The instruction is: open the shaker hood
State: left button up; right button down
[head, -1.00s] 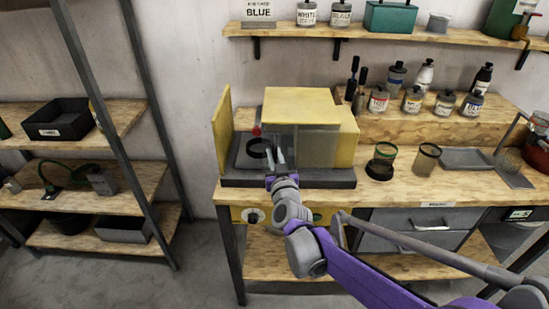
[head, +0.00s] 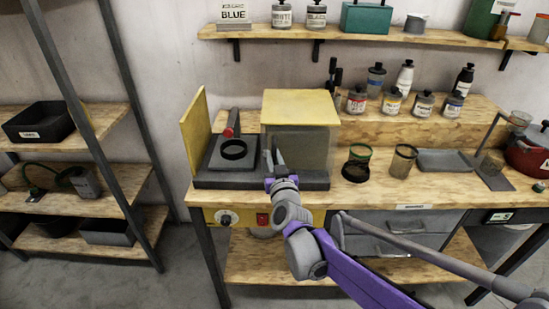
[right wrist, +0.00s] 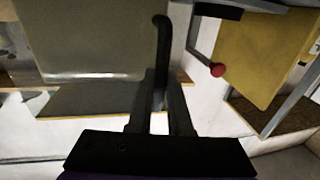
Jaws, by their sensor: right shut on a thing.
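The shaker has a dark base (head: 215,180), a fixed yellow side panel (head: 196,135) at its left and a hood. The hood (head: 300,108) has a yellow top and a see-through greyish front, and sits over the right part of the base. The left part is uncovered, showing a black ring (head: 233,149) and a red-tipped rod (head: 229,132). My right gripper (head: 276,158) is at the hood's front left edge. In the right wrist view, my right gripper (right wrist: 162,95) is shut on the hood's dark bar handle (right wrist: 162,45). My left gripper is out of view.
Two open jars (head: 403,160) and a grey tray (head: 445,161) stand right of the shaker. Several bottles stand on the wooden riser (head: 390,123) behind. A wall shelf (head: 380,37) hangs above. A storage rack (head: 90,172) stands at the left.

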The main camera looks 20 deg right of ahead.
jog(key=c, duration=0.8)
grip_release()
jog(key=shift+c, duration=0.2)
jog(key=s, duration=1.1)
jog(key=shift+a, duration=0.4)
jog(key=shift+w, duration=0.1)
jog(key=s+a+f+n+g+y+p, duration=0.35)
jog(key=s+f+g, duration=0.2)
jog(key=s, duration=0.45)
jog(key=s+d+f+m+g+h+p, duration=0.1)
jog(key=s+d+f+g, duration=0.1)
jog(key=s, duration=0.5)
jog(key=s+d+f+m+g+h, duration=0.1)
jog(key=s+d+f+g, duration=0.2)
jog(key=s, duration=0.5)
jog(key=shift+f+g+p, duration=0.35)
jog(key=shift+f+g, duration=0.55)
jog(key=shift+g, duration=0.15)
